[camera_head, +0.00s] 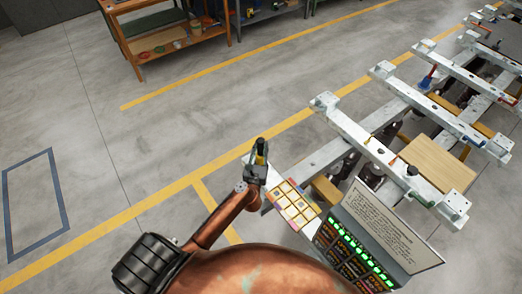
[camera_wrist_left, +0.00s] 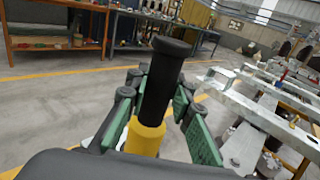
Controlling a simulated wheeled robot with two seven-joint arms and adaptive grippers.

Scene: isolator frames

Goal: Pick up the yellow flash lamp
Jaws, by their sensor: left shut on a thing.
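The yellow flash lamp (camera_wrist_left: 146,138) has a yellow body and a long black end, and it stands roughly upright between the fingers in the left wrist view. It also shows small in the head view (camera_head: 260,151). My left gripper (camera_head: 257,169) is shut on the lamp and holds it in the air over the grey floor. In the left wrist view its green and black fingers (camera_wrist_left: 158,112) lie on both sides of the lamp. The lamp's lower end is hidden by the gripper's housing. My right gripper is not in view.
A tray with yellow compartments (camera_head: 292,205) and a panel with green lights (camera_head: 350,250) lie just right of my left gripper. White metal frames (camera_head: 375,150) stand further right. A wooden workbench (camera_head: 170,40) stands at the back. The floor to the left is clear.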

